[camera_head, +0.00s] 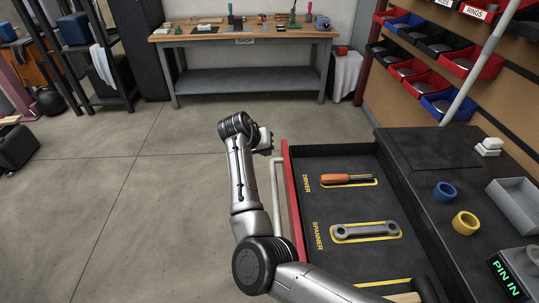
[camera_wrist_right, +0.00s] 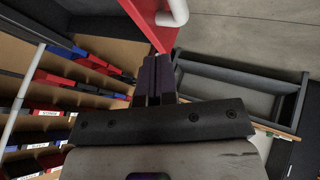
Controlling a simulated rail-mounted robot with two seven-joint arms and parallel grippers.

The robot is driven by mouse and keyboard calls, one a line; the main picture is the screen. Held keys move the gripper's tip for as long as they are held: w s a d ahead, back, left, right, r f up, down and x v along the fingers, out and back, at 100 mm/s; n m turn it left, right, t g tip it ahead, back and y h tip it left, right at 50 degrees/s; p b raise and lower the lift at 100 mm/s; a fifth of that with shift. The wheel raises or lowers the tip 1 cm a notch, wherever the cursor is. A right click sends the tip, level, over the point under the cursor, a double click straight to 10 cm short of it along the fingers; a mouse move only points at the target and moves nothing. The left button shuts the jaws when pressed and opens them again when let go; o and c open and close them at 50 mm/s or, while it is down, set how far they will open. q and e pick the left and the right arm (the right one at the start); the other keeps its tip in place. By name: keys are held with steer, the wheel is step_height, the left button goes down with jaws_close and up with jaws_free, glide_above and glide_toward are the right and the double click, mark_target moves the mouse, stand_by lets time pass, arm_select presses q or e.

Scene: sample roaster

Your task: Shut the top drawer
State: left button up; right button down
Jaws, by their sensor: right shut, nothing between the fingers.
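The top drawer (camera_head: 294,205) is pulled out, with a red front edge, a grey bar handle (camera_head: 277,190) and a dark lining. An orange-handled screwdriver (camera_head: 345,178) and a grey spanner (camera_head: 366,231) lie in its outlined places. My right arm reaches along the outer side of the drawer front. My right gripper (camera_head: 266,143) is at the far end of the red front, beside the handle. In the right wrist view my right gripper (camera_wrist_right: 155,75) is shut and empty, its fingertips close to the red drawer front (camera_wrist_right: 150,18) and the handle (camera_wrist_right: 175,10). My left gripper is not in view.
Right of the drawer is a dark bench top (camera_head: 415,160) with a blue ring (camera_head: 445,190), a yellow ring (camera_head: 465,222) and a grey tray (camera_head: 515,203). A workbench (camera_head: 245,34) stands at the back. The floor left of the drawer is clear.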

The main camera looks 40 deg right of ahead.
mark_target(282, 160)
steer(key=b+x, duration=0.4)
steer(key=x, duration=0.3)
steer(key=shift+d+f, duration=0.2)
steer(key=shift+f, duration=0.1)
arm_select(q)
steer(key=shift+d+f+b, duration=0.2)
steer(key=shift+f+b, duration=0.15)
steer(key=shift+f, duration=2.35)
arm_select(e)
steer(key=shift+d+f, duration=0.35)
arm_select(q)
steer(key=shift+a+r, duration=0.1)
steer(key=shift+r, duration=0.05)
